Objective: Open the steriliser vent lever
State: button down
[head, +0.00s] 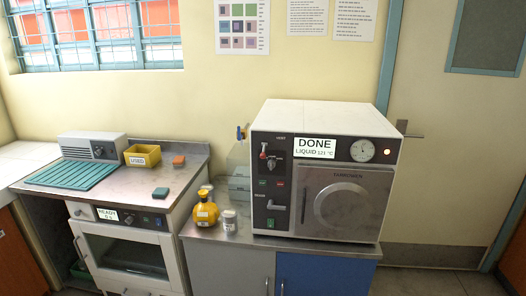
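The steriliser (325,115) is a white box with a steel front, standing on the counter right of centre in the head view. Its display (315,149) reads DONE, LIQUID 121 °C. My gripper is not in view.
A yellow bin (142,156) sits further left. Floor shows at right.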

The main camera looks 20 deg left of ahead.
aim_at(262, 156)
jog(key=u, duration=0.3)
jog(key=i, duration=0.65)
jog(key=u, duration=1.1)
jog(key=i, duration=1)
jog(key=u, duration=0.6)
